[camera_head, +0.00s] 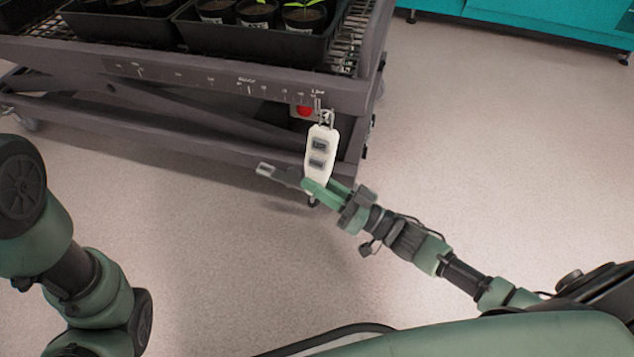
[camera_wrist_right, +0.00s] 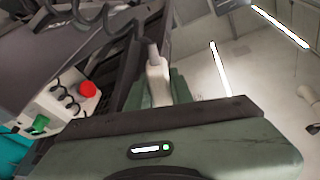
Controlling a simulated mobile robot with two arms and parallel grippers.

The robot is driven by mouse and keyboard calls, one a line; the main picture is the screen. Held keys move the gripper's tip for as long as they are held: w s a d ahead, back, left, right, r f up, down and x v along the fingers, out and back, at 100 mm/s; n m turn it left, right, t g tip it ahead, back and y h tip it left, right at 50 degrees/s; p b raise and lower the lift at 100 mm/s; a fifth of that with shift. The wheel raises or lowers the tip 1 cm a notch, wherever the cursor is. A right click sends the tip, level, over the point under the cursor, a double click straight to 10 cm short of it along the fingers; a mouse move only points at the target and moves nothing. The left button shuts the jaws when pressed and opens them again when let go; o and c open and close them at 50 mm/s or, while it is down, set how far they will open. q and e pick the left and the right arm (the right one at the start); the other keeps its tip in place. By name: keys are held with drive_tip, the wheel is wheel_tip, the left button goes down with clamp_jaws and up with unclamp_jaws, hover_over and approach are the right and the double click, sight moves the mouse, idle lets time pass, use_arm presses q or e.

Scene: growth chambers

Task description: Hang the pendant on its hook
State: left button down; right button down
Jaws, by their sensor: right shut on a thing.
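The pendant (camera_head: 319,151) is a pale, slim handset with two dark buttons, upright and slightly tilted in front of the cart's corner. My right gripper (camera_head: 315,187) is shut on its lower end. In the right wrist view the pendant (camera_wrist_right: 158,82) shows as a white body with a grey cable neck, between green fingers. A small metal hook (camera_head: 318,104) is on the cart's rail, right at the pendant's top. I cannot tell whether the pendant's loop is on the hook or only in front of it. My left arm is at the left edge; its gripper is out of view.
The grey cart (camera_head: 190,82) carries black trays (camera_head: 262,50) of potted seedlings. A red button (camera_head: 305,111) sits behind the pendant's top. In the wrist view a dark coiled cable (camera_wrist_right: 85,17) runs near a white control box (camera_wrist_right: 62,103). The floor right of the cart is clear.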

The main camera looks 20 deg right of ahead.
drive_tip(key=shift+w+d, duration=0.1)
drive_tip(key=shift+w, duration=0.05)
drive_tip(key=shift+w+d, duration=0.3)
drive_tip(key=shift+w, duration=0.15)
drive_tip(key=shift+f, duration=0.25)
drive_tip(key=shift+f+b, duration=0.65)
drive_tip(key=shift+f, duration=0.1)
drive_tip(key=c, duration=0.9)
unclamp_jaws()
